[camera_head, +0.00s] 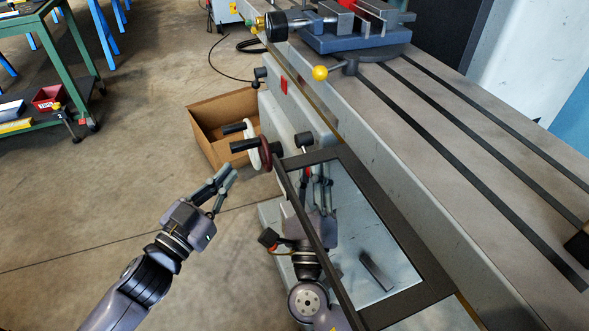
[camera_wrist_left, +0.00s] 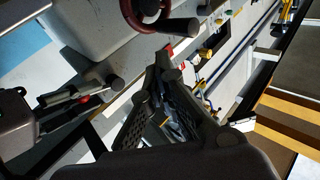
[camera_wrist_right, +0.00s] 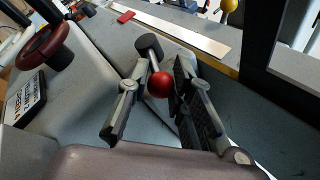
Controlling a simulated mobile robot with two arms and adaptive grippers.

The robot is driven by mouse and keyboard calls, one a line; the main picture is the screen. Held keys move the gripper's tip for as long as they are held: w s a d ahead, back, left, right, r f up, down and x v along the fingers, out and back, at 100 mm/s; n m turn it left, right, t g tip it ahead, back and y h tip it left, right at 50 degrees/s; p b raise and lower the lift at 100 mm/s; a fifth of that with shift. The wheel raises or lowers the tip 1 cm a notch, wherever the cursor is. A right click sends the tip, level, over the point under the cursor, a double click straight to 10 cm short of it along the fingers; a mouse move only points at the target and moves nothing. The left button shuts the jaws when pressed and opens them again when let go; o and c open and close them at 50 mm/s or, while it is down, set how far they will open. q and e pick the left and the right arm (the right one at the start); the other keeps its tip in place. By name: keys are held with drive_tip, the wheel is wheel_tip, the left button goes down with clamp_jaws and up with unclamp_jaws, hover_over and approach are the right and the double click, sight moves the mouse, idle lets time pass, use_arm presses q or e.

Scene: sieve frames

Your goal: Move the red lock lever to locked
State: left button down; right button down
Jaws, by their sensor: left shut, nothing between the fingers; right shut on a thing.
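The red lock lever's ball (camera_wrist_right: 159,85) shows between the fingers of my right gripper (camera_wrist_right: 160,75) in the right wrist view. Red (camera_wrist_left: 85,98) also shows at the right gripper in the left wrist view. My left gripper (camera_head: 227,171) is shut and empty, in the air left of the machine, below the handwheels.
The dark-framed clear guard (camera_head: 430,275) stands over my right arm. A dark red handwheel (camera_head: 265,152) and a white one (camera_head: 251,130) stick out from the machine. A cardboard box (camera_head: 208,145) sits on the floor.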

drive_tip(key=shift+d+r, duration=0.15)
drive_tip(key=shift+r, duration=0.15)
use_arm(q)
drive_tip(key=s+d+r+m+g+h, duration=0.4)
drive_tip(key=s+m+g+h, duration=0.2)
drive_tip(key=m+g+h, duration=0.5)
drive_tip(key=w+d+r+g+y, duration=0.1)
drive_tip(key=d+r, duration=0.1)
drive_tip(key=d, duration=0.7)
drive_tip(key=shift+w+m, duration=0.3)
drive_tip(key=shift+w, duration=0.05)
drive_tip(key=shift+f, duration=0.15)
